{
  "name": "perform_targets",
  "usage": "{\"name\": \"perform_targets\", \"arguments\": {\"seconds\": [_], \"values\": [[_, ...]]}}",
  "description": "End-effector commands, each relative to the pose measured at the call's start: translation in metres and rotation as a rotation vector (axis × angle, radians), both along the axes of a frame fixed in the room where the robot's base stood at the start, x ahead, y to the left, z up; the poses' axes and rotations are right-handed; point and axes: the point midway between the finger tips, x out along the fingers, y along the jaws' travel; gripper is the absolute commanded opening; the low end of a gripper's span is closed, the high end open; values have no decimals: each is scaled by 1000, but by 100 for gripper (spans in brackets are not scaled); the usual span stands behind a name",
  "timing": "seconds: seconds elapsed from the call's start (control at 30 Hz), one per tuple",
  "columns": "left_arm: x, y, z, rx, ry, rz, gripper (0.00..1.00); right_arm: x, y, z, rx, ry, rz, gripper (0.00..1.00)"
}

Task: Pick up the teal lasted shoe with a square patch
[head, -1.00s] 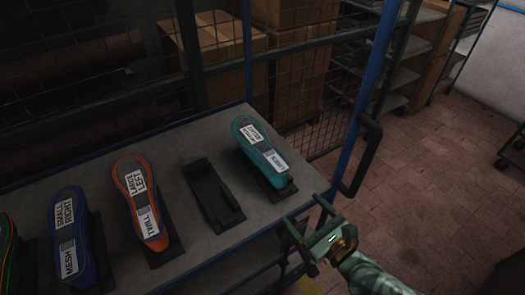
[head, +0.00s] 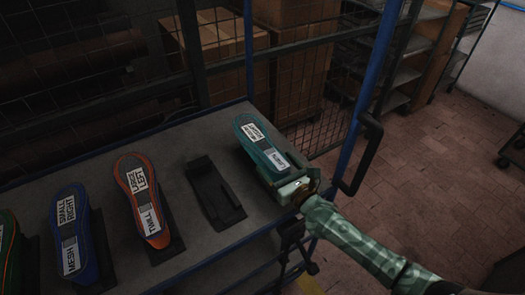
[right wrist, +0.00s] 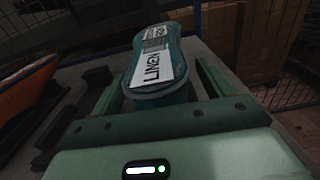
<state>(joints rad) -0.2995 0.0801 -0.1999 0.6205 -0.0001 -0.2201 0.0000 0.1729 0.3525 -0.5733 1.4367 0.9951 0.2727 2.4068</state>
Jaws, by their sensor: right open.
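The teal lasted shoe (head: 254,138) lies sole up on the rack shelf at its right end, heel toward me. It carries white labels, one reading LINEN, with a greyish patch between them. It also shows in the right wrist view (right wrist: 160,88), its toe pointing away. My right gripper (head: 274,172) is at the heel end, open, with one finger on each side of the shoe. In the right wrist view small gaps show beside the heel, so the fingers do not look closed on it. My left gripper is not in view.
An empty black holder (head: 214,192) stands left of the teal shoe. An orange shoe (head: 133,180), a blue shoe (head: 70,255) and a green shoe (head: 8,245) stand further left. A blue post (head: 378,70) and black handle (head: 362,160) rise at the right.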

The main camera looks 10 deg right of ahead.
Motion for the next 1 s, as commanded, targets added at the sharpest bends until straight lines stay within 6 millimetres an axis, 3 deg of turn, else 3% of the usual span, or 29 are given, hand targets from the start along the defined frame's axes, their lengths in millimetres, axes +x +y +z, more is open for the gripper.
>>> {"name": "perform_targets", "arguments": {"seconds": [0.1,0.33,0.6,0.63,0.87,1.0], "values": [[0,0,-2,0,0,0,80,11,5,-1,2,2,1,80],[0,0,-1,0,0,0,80,12,5,-1,0,2,1,80],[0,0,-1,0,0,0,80,13,5,1,2,-2,0,5],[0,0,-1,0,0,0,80,13,5,1,2,-2,0,2],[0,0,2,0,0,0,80,13,5,6,3,-3,-1,2],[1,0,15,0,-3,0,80,13,5,30,5,-6,-1,2]]}}
